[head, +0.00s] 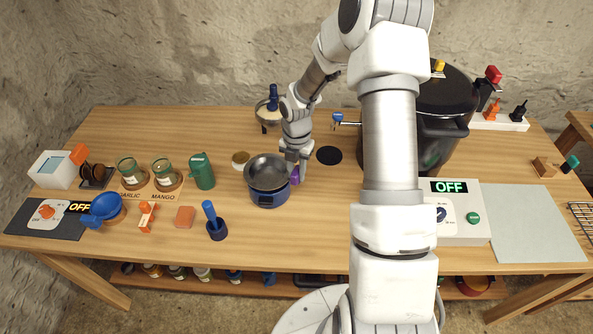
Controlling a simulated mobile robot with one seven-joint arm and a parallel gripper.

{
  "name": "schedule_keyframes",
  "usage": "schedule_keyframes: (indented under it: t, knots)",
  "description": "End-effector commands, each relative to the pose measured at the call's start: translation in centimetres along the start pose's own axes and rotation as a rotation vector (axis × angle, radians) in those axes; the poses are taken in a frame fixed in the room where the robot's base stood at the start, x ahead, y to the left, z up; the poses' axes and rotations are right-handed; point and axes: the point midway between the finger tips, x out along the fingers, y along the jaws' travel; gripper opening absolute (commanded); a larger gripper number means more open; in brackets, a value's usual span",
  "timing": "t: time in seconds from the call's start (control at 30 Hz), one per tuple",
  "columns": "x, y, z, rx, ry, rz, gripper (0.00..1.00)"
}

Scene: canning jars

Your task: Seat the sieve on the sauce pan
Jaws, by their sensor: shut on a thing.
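A blue pot (268,200) stands upright at the middle of the table; I take it for the sauce pan. A grey round bowl shape (266,168) fills its mouth; I cannot clearly tell whether this is the sieve resting there or the pot's own inside. My gripper (294,171) points down at the pot's right rim. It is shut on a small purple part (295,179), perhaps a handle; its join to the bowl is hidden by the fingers.
A legged metal piece (267,115) is behind. A large dark pot (440,140) stands right, partly behind my arm.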

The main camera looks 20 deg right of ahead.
Motion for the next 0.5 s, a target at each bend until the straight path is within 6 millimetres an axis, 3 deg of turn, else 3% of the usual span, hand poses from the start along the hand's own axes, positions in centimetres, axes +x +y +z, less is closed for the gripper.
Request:
schedule_keyframes:
  t: [0.5]
  knots:
    - [1.12, 0.02, 0.0, 0.001, 0.0, 0.001, 0.0]
